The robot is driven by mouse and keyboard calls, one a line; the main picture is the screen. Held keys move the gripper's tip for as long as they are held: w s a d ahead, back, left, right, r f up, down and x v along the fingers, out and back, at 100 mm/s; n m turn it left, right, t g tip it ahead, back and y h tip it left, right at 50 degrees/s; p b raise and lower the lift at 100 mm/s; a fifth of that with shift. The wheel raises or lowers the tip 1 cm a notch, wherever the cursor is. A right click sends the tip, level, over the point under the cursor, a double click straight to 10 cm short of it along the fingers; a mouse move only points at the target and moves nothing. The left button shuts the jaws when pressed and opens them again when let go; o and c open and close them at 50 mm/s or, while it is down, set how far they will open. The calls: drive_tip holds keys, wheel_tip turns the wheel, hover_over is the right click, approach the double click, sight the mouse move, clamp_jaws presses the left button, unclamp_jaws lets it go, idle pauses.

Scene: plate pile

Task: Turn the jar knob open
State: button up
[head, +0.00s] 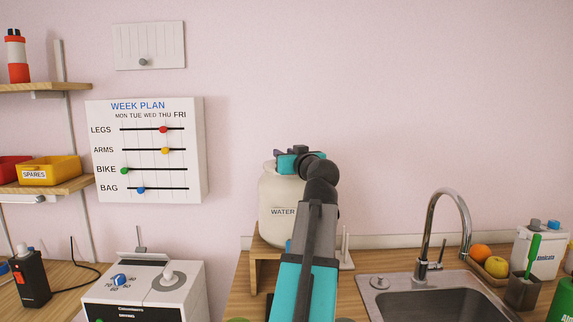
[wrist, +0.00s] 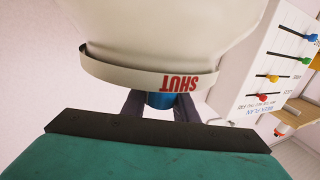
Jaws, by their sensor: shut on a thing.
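The white jar (head: 282,205), marked WATER, stands on a small wooden stand on the counter in the head view. In the wrist view the jar (wrist: 165,35) fills the upper part and shows upside down. A pale band (wrist: 125,68) on it carries the word SHUT in red. Just past the band, the blue knob (wrist: 160,100) sits between the two dark fingers of my gripper (wrist: 160,107). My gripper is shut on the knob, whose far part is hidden. In the head view my arm covers the jar's right side, and the fingers are hard to make out.
A sink (head: 430,295) with a curved faucet (head: 455,192) lies right of the jar. Fruit and a green bottle (head: 562,300) stand beyond it. A white machine (head: 145,295) stands to the left, below the week plan board (head: 145,150).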

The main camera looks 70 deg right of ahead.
drive_tip(key=shift+w+a+f+n+t+y+b, duration=0.15)
drive_tip(key=shift+n+t+y+b, duration=0.7)
drive_tip(key=shift+b, duration=0.95)
drive_tip(key=o, duration=1.1)
drive_tip(key=shift+c, duration=0.2)
drive_tip(key=shift+a, duration=0.1)
drive_tip(key=b+v, duration=0.1)
drive_tip(key=v, duration=1.2)
drive_tip(key=shift+s+a, duration=0.2)
drive_tip(key=shift+s, duration=0.1)
